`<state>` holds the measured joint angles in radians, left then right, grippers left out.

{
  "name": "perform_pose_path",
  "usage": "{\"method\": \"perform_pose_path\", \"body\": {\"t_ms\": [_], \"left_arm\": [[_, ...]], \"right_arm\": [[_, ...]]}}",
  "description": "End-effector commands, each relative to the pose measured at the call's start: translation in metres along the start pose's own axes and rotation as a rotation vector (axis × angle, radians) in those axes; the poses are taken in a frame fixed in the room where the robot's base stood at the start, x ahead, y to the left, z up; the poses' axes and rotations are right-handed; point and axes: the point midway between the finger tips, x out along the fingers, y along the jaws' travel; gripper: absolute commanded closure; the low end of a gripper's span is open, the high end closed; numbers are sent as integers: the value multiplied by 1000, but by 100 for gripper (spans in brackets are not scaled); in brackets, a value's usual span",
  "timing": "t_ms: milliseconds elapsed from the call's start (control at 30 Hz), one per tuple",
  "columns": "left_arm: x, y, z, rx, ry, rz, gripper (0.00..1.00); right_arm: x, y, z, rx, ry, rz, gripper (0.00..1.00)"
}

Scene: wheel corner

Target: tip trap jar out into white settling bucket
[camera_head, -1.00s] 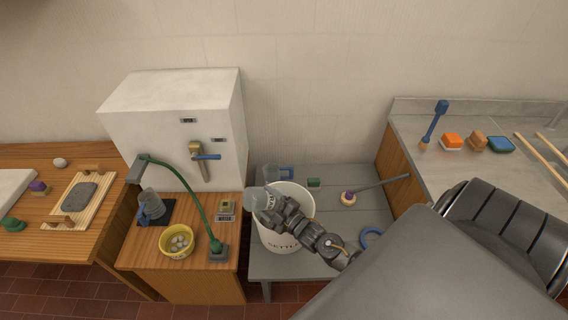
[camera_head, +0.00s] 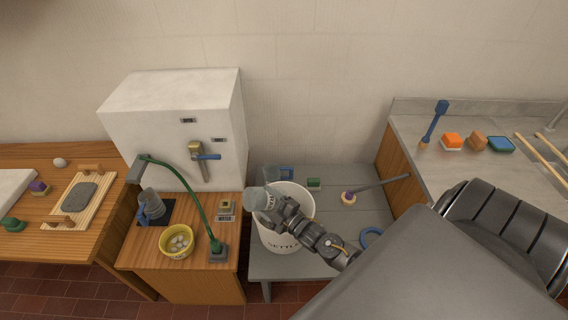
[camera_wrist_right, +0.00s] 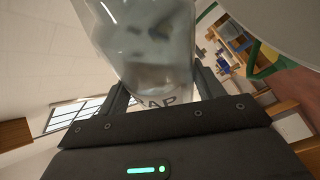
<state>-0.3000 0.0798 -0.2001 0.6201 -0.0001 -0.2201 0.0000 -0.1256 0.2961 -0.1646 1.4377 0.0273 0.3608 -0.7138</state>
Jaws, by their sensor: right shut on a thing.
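My right gripper (camera_head: 278,207) is shut on the trap jar (camera_head: 259,199), a clear grey jar with dark lettering. It holds the jar above the left rim of the white settling bucket (camera_head: 288,236). The jar looks tilted, with its far end toward the left. In the right wrist view the jar (camera_wrist_right: 147,50) sits between the fingers, its lettering partly covered by the gripper (camera_wrist_right: 155,95), and looks cloudy inside. My arm hides part of the bucket's opening. I cannot tell whether anything runs out. My left gripper is not in view.
The bucket stands on a grey low table (camera_head: 350,215). A yellow bowl (camera_head: 176,242) and green lamp (camera_head: 190,195) stand left.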

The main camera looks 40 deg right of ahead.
Motion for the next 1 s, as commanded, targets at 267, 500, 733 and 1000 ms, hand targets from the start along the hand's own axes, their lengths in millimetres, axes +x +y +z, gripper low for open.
{"method": "perform_pose_path", "body": {"t_ms": [267,500,733,1000], "left_arm": [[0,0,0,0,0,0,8],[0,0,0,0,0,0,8],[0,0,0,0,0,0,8],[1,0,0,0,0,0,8]], "right_arm": [[0,1,0,0,1,1,71],[0,1,0,0,1,1,71],[0,3,0,29,4,10,71],[-1,9,0,89,13,30,71]]}}
